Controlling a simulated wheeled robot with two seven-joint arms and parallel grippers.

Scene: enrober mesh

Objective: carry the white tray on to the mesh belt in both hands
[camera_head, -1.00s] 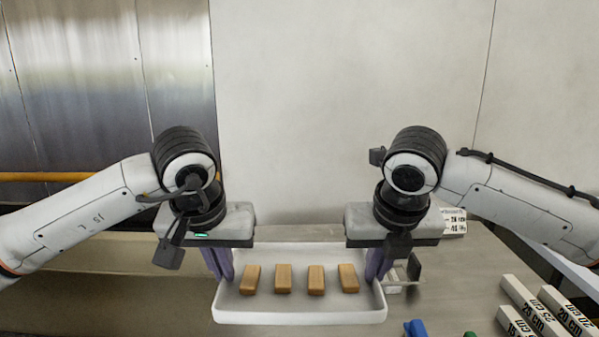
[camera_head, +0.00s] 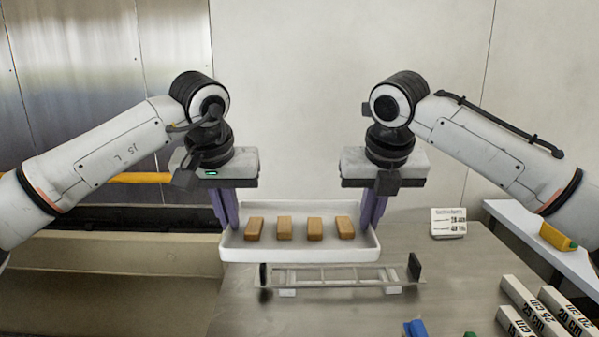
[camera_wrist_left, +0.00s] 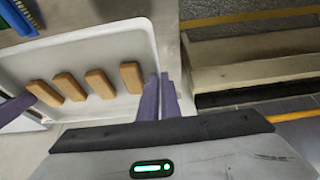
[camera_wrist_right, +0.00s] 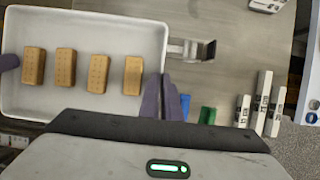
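The white tray (camera_head: 300,254) carries several brown bars (camera_head: 284,228) in a row and looks level, raised above the steel table. My left gripper (camera_head: 226,208) is shut on the tray's left end wall; its fingers (camera_wrist_left: 160,97) show on either side of that wall in the left wrist view. My right gripper (camera_head: 372,208) is shut on the right end wall, also in the right wrist view (camera_wrist_right: 163,98). The mesh belt is hard to make out; a dark strip (camera_head: 120,218) lies in the long machine at the left, apart from the tray.
A metal rack (camera_head: 335,277) with dark end plates stands on the table (camera_head: 260,315) below and in front of the tray. White length blocks (camera_head: 535,310), a blue block (camera_head: 415,328) and a small sign (camera_head: 448,223) are at the right. The machine's edge (camera_head: 110,255) borders the table's left.

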